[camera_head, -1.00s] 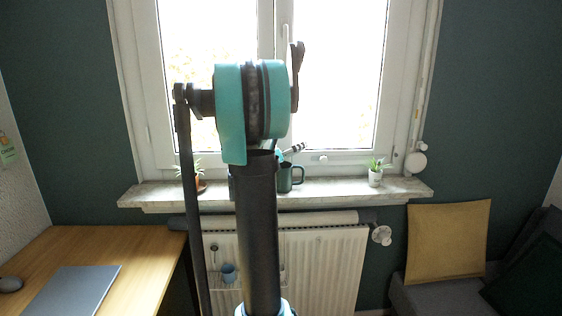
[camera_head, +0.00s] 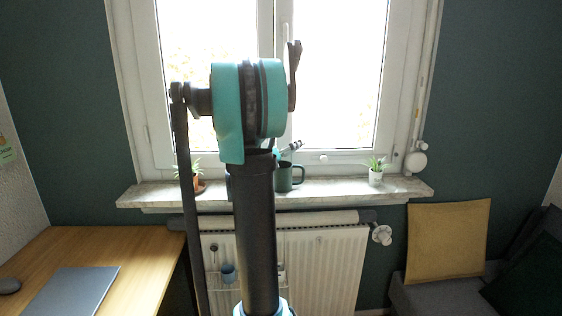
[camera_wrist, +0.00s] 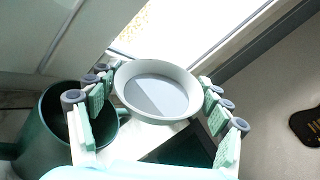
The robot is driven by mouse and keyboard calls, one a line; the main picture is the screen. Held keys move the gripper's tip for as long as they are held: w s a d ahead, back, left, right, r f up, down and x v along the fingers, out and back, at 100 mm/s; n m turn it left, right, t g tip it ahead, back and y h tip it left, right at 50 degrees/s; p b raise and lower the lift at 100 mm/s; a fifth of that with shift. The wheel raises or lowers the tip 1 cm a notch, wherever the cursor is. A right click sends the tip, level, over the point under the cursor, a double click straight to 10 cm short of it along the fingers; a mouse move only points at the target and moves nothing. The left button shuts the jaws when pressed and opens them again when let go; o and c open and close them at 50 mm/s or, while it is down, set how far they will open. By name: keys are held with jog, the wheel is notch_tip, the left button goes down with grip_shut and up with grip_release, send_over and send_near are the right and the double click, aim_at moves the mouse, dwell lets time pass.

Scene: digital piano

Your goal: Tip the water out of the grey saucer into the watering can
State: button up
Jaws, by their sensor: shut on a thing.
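The grey saucer (camera_wrist: 157,96) is a shallow round dish in the wrist view, held between the fingers of my gripper (camera_wrist: 156,88), which is shut on it. A slanting line parts a lighter and a darker area on its floor; I cannot tell water from reflection. A dark green can with a handle (camera_wrist: 38,135), which I take for the watering can, is at the left, below and beside the saucer. It also stands on the window sill in the head view (camera_head: 284,180). There my arm hides the saucer and most of my gripper.
The marble-look sill (camera_head: 335,190) holds a white potted plant (camera_head: 376,177) on the right and a terracotta potted plant (camera_head: 196,183) on the left. The window (camera_head: 335,80) is close behind. A radiator (camera_head: 325,262) is below, a desk (camera_head: 140,250) at left.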

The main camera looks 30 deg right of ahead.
jog(key=shift+w+a+r+n+p, duration=0.2)
jog(key=shift+w+n+p, duration=0.1)
jog(key=shift+n, duration=0.2)
jog(key=shift+w+a+r+n+p, duration=0.15)
jog(key=shift+w+n+p, duration=0.1)
jog(key=shift+n, duration=0.25)
dwell(1.2)
